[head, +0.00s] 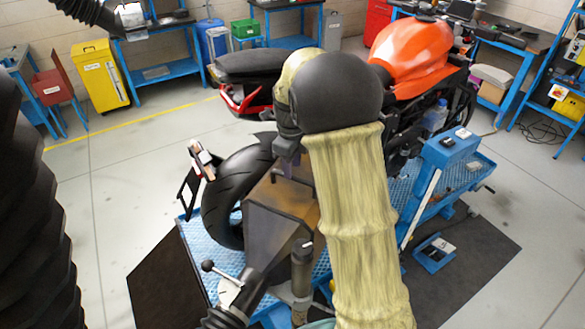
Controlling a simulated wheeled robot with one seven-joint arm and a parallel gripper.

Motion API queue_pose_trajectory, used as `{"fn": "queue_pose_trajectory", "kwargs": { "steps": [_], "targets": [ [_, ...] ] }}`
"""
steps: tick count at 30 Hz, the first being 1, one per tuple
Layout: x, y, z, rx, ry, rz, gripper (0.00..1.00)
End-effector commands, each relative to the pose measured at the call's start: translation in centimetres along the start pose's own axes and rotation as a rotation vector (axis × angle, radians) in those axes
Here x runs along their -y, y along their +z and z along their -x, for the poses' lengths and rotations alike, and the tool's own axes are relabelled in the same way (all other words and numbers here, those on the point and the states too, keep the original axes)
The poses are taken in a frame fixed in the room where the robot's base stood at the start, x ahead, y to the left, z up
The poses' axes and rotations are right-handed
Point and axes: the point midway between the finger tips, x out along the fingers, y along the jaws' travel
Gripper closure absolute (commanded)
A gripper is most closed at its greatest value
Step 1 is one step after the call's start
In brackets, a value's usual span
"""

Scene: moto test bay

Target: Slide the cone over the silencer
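The cone (282,208), a dark brown, box-like funnel, is near the middle of the head view. Its wide end points up and away beside the rear tyre. Its narrow end runs down to a black pipe and ribbed hose (225,316). The motorbike (412,55) has an orange tank and a dark seat, and stands on a blue lift. I cannot make out the silencer; my arm covers that area. My gripper (287,163) shows only as a small grey part below my dark wrist, just above the cone. Its fingertips are hidden, and I cannot tell whether it touches the cone.
The rear tyre (228,195) stands left of the cone. A lever with a black knob (208,267) and an upright black post (302,265) are near the hose. The blue lift (440,200) extends right. Open floor (130,190) lies left; a large black ribbed hose (35,220) fills the left edge.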

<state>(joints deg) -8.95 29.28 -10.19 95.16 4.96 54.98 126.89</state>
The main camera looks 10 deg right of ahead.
Motion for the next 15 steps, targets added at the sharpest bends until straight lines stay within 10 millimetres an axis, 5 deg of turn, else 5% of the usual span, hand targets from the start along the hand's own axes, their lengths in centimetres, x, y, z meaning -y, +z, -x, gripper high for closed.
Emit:
{"fn": "queue_pose_trajectory", "kwargs": {
  "steps": [6,15],
  "targets": [
    [0.0,0.0,-2.5,0.000,0.001,0.000,0.64],
    [0.0,0.0,-2.9,0.001,0.000,0.000,0.64]
  ]
}}
